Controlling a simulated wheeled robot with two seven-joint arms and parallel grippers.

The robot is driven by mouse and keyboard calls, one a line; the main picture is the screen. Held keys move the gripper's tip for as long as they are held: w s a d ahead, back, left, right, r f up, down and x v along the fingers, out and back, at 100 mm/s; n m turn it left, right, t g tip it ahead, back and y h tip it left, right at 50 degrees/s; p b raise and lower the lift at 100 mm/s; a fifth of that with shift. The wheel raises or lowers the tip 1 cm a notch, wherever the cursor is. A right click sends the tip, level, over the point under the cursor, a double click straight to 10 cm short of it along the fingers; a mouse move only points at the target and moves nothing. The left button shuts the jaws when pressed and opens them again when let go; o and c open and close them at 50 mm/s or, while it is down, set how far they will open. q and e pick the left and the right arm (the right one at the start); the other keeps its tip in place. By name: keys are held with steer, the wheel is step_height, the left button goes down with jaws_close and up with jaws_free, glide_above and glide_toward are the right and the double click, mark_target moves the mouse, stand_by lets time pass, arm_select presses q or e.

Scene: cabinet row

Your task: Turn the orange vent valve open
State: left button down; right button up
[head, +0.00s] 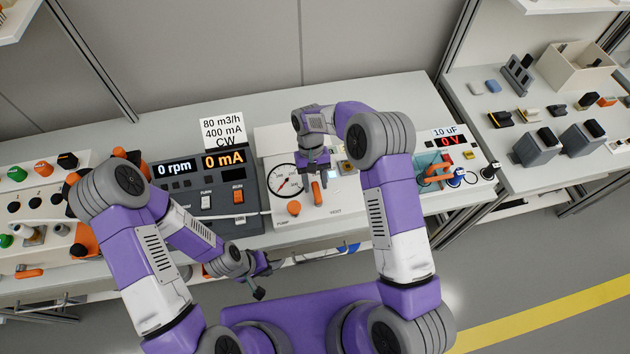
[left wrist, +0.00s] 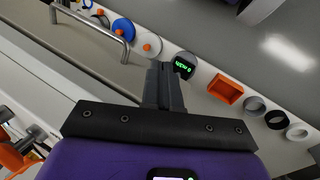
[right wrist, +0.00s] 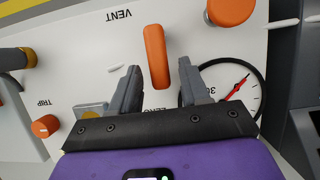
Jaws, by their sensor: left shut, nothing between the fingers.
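The orange vent valve (head: 317,193) is a bar handle on the white panel, near the VENT label, and it shows large in the right wrist view (right wrist: 157,56). My right gripper (head: 313,170) is over the panel beside the handle. In the right wrist view its two fingers (right wrist: 160,78) are apart, with the lower end of the handle in the gap between them; I cannot tell whether they touch it. My left gripper (head: 258,292) is low in front of the bench, away from the valve. Its fingers (left wrist: 163,86) are together and empty.
A round gauge (head: 285,181) with a red needle and an orange PUMP knob (head: 294,208) sit left of the valve. A dark power unit (head: 215,190) stands further left. A yellow piece (right wrist: 91,110) and an orange TRIP knob (right wrist: 45,126) lie near the right gripper.

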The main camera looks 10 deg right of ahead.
steer(key=v, duration=0.7)
steer(key=shift+r+p, duration=0.3)
steer(key=shift+p, duration=0.05)
steer(key=shift+w+f, duration=0.1)
stand_by(0.3)
